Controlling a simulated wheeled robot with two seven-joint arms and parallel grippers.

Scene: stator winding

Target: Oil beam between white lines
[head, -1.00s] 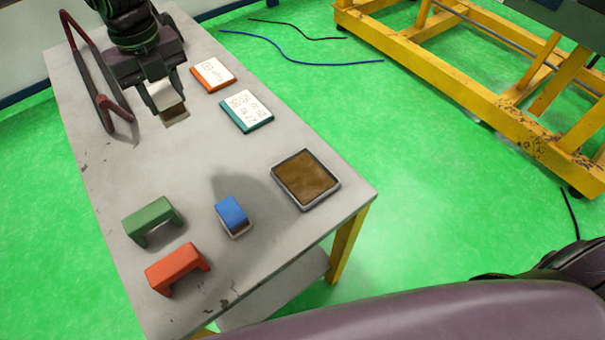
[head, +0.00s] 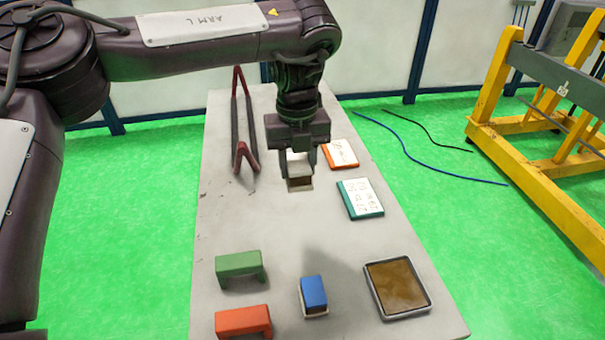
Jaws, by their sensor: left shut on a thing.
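My left gripper (head: 300,170) reaches down from the left arm over the far half of the grey table (head: 222,210). It is shut on a small pale block (head: 300,186) with a tan-brown underside. The block is at or just above the table top; I cannot tell if it touches. A square tray (head: 397,287) of brown liquid, seemingly oil, sits at the table's near right. A blue block (head: 313,291) on a pale base stands left of the tray. I see no white lines on a beam. My right gripper is not in view.
A green bridge-shaped block (head: 239,265) and a red one (head: 243,321) stand at the near left. An orange-edged card (head: 341,154) and a teal-edged card (head: 360,198) lie right of the gripper. A dark red frame (head: 240,150) lies left. A yellow frame (head: 545,170) stands at the right.

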